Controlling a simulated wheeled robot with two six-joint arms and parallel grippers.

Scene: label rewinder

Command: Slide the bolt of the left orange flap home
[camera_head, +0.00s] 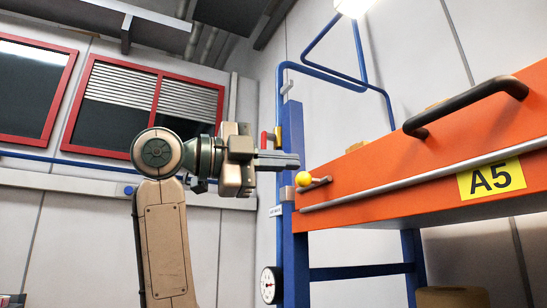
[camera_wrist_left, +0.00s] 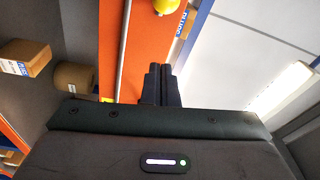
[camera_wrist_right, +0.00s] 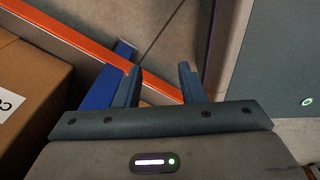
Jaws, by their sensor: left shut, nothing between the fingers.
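The orange flap (camera_head: 400,160) carries a black handle and a yellow A5 label. At its left end, by the blue post (camera_head: 295,245), is a bolt with a round yellow knob (camera_head: 303,180) on a short grey bar. A small grey bracket (camera_head: 287,193) sits on the post just left of the knob. My left gripper (camera_head: 298,160) is shut and empty, its fingertips just above the knob in the head view. In the left wrist view the closed fingers (camera_wrist_left: 160,72) point at the flap (camera_wrist_left: 140,45), with the knob (camera_wrist_left: 166,5) beyond them. My right gripper (camera_wrist_right: 160,72) is open and empty, seen only in its wrist view.
A grey rail (camera_head: 420,181) runs along the flap's lower edge. A dial gauge (camera_head: 271,285) hangs low on the post. Cardboard boxes stand below the flap, and one (camera_wrist_right: 35,85) is left of my right gripper. Blue tubing rises above the post.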

